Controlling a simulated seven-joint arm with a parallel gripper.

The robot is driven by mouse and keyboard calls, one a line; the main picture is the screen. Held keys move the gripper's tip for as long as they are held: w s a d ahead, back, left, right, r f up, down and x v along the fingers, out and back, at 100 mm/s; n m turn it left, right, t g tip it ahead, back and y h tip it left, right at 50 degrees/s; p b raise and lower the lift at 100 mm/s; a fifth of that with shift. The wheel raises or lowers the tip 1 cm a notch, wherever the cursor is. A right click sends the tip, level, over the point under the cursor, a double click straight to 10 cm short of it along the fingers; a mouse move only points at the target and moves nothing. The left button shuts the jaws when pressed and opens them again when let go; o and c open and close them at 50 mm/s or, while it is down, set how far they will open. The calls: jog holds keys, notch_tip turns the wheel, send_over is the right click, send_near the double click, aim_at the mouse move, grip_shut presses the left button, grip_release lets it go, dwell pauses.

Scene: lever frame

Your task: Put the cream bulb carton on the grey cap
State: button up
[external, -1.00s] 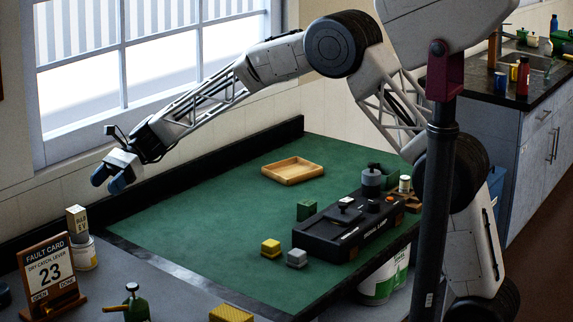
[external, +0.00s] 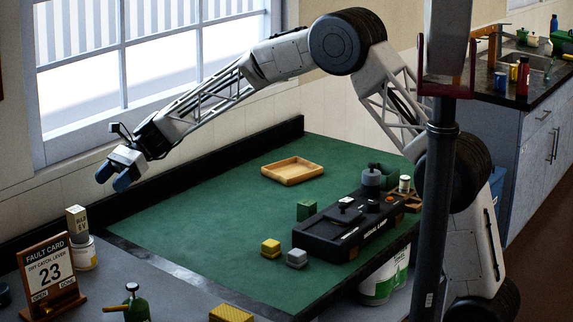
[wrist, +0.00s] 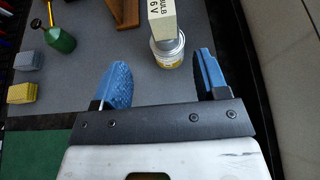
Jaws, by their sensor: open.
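The cream bulb carton (external: 77,219) stands upright on a pale tin (external: 83,254) at the left. In the wrist view the carton (wrist: 162,18) shows its "BULB 6V" lettering, with the tin (wrist: 168,48) beneath it. My gripper (external: 115,177) is open and empty, above and behind the carton. In the wrist view its blue fingers (wrist: 160,82) are spread, with the carton beyond them. I cannot tell which is the grey cap.
The black lever box (external: 345,230) lies on the green mat (external: 205,220). A fault card stand (external: 50,275) and green oil can (external: 135,303) are near the carton.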

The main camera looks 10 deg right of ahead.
jog(key=w+d+r+n+t+h, duration=0.1)
jog(key=w+d+r+t, duration=0.15)
jog(key=d, duration=1.25)
jog(key=w+d+r+n+t+h, duration=0.15)
jog(key=d+r, duration=0.25)
jog(key=d, duration=1.1)
jog(key=w+d+r+n+t+h, duration=0.1)
jog(key=d+r+n+t, duration=0.15)
jog(key=d, duration=1.25)
jog(key=s+d+t+h, duration=0.1)
jog(key=s+d, duration=0.2)
jog(key=d, duration=0.4)
jog(key=s+d+n+t+h, duration=0.1)
jog(key=s+d, duration=0.2)
jog(key=d, duration=0.4)
jog(key=s+d+t, duration=0.1)
jog(key=s+d, duration=0.2)
jog(key=d, duration=0.4)
jog(key=s+d+f+n+t+h, duration=0.1)
jog(key=s+d+f+h, duration=0.1)
jog(key=s+d, duration=0.4)
jog(key=s+d+f+n+t+h, duration=0.1)
jog(key=s+d+f+h, duration=0.1)
jog(key=s+d, duration=0.5)
jog(key=d+f, duration=0.1)
jog(key=d, duration=0.2)
jog(key=shift+n, duration=0.3)
